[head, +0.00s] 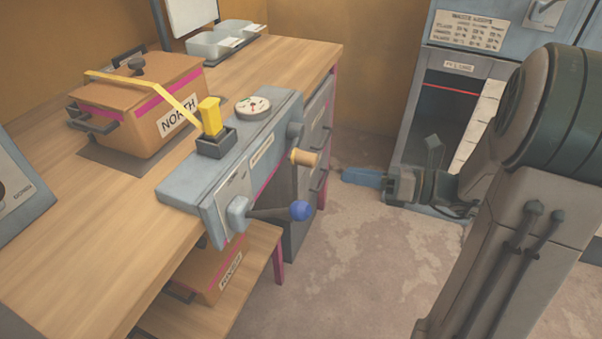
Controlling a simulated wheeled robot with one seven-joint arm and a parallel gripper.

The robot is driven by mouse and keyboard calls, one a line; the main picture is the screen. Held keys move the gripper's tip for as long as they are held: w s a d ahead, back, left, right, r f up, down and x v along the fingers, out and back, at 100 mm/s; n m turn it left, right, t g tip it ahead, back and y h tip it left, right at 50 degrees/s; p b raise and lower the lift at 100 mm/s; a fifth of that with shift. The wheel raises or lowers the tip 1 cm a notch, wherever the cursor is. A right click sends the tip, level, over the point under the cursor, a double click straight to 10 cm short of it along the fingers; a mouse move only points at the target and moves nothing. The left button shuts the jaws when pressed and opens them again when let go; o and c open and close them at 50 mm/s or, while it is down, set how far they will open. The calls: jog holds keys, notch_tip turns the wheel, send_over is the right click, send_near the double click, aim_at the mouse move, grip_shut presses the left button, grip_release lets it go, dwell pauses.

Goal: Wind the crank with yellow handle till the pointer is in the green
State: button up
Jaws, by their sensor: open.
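The crank with the pale yellow, tan-looking handle (304,158) is on the front of a grey-blue press unit (225,163) at the table's edge. Its grey hub (295,131) is near the unit's far end, and the handle sticks out below it. A round white dial (253,107) sits on top of the unit; it has small coloured marks, but I cannot read where the pointer stands. My gripper (347,175) has blue fingers and is open and empty. It is right of the yellow handle, apart from it, and points left.
A second crank with a blue knob (300,210) sticks out nearer me. A yellow block (209,115) with a yellow strap stands in the unit's top. A box marked NORTH (140,107) is on the table (95,225). A grey cabinet (460,75) stands behind my arm.

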aim_at(301, 156)
jog(key=shift+m+t, duration=0.7)
jog(key=shift+m, duration=0.1)
jog(key=b+x, duration=0.1)
jog(key=x, duration=0.3)
jog(key=w+b+x, duration=0.1)
jog(key=x, duration=0.3)
jog(key=b+x, duration=0.1)
jog(key=x, duration=0.4)
jog(key=shift+w+d+f+b, duration=0.2)
jog(key=shift+w+b, duration=0.1)
jog(key=shift+w, duration=0.05)
grip_shut()
